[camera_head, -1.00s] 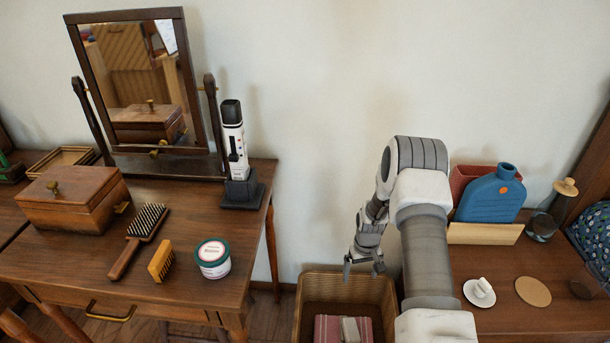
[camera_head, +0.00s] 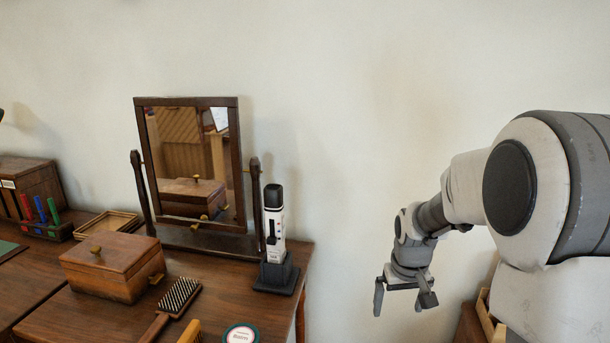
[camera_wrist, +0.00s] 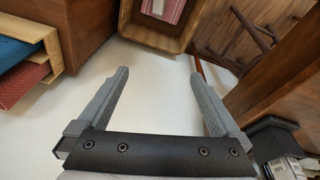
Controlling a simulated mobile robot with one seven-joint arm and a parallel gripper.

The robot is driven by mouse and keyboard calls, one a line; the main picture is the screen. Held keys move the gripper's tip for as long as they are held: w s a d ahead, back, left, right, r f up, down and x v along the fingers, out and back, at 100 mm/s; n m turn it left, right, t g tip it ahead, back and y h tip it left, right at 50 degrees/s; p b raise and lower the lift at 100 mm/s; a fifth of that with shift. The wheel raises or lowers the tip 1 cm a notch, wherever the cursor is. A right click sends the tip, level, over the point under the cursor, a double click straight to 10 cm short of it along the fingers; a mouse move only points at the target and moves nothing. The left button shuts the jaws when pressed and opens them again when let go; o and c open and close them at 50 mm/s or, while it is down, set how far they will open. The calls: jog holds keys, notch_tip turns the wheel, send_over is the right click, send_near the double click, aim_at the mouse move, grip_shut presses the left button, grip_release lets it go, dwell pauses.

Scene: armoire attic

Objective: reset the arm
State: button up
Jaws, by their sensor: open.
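My gripper (camera_head: 404,298) hangs at the right of the head view, in front of the bare wall and to the right of the dressing table. Its two fingers are spread with nothing between them. In the wrist view my gripper (camera_wrist: 160,85) is also open and empty, with the pale wall between the fingers. My arm is bent and fills the right side of the head view, hiding what stands behind it.
The dressing table (camera_head: 225,300) bears a mirror (camera_head: 188,165), a wooden box (camera_head: 112,266), a brush (camera_head: 178,298) and a black-and-white device (camera_head: 273,225) on a dark stand. Wall space around my gripper is clear.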

jog(key=s+a+r+t, duration=0.1)
jog(key=s+a+r, duration=0.1)
jog(key=s+r, duration=0.45)
jog(key=s+a+r+t, duration=0.1)
jog(key=s+a+r, duration=0.15)
jog(key=s, duration=0.65)
jog(key=s+a+r+t, duration=0.1)
jog(key=s+r, duration=0.4)
jog(key=s, duration=0.3)
notch_tip(320, 180, up, 23)
jog(key=p, duration=2.2)
jog(key=shift+s+a+f+y, duration=0.15)
jog(key=shift+s+f+y, duration=0.05)
jog(key=shift+y, duration=0.1)
